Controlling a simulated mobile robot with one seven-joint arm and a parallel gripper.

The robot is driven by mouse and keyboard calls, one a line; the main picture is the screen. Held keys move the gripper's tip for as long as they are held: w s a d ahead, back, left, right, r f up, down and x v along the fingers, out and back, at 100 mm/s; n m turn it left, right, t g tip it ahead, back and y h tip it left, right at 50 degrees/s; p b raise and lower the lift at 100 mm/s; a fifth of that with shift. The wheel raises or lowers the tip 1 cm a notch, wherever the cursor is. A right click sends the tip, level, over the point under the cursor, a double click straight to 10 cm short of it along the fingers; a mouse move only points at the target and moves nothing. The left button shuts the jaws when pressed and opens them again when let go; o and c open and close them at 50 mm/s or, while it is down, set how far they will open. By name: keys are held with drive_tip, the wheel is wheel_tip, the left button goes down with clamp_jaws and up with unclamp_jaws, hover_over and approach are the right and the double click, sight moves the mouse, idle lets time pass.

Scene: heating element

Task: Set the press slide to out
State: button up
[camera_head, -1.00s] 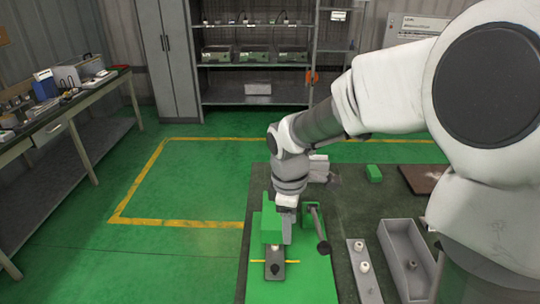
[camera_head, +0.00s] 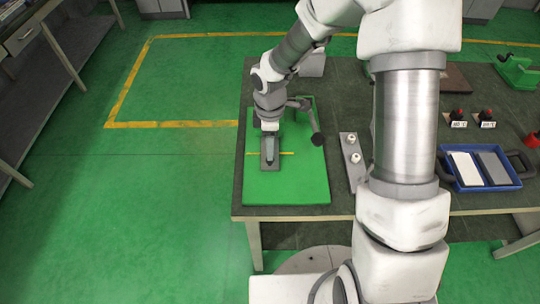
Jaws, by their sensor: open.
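The press stands on a green board (camera_head: 290,185) at the left end of the table; my gripper and wrist cover most of it. Its slide (camera_head: 270,163) is a narrow grey piece, its near end showing below my gripper, at and past a thin yellow line (camera_head: 286,153) on the board. The press lever, with a dark knob (camera_head: 317,139), sticks out to the right. My gripper (camera_head: 271,130) points down over the far part of the slide. It is open; its fingertips are hard to make out, and I cannot tell whether they touch the slide.
A grey plate with white knobs (camera_head: 352,160) lies right of the board. My arm crosses the table's middle. A blue tray (camera_head: 481,187) with two flat plates is at right, near red-topped items (camera_head: 459,115). The floor left of the table is clear.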

wheel_tip(320, 180, down, 6)
drive_tip(key=shift+r, duration=0.15)
clamp_jaws()
idle(0.4)
idle(1.1)
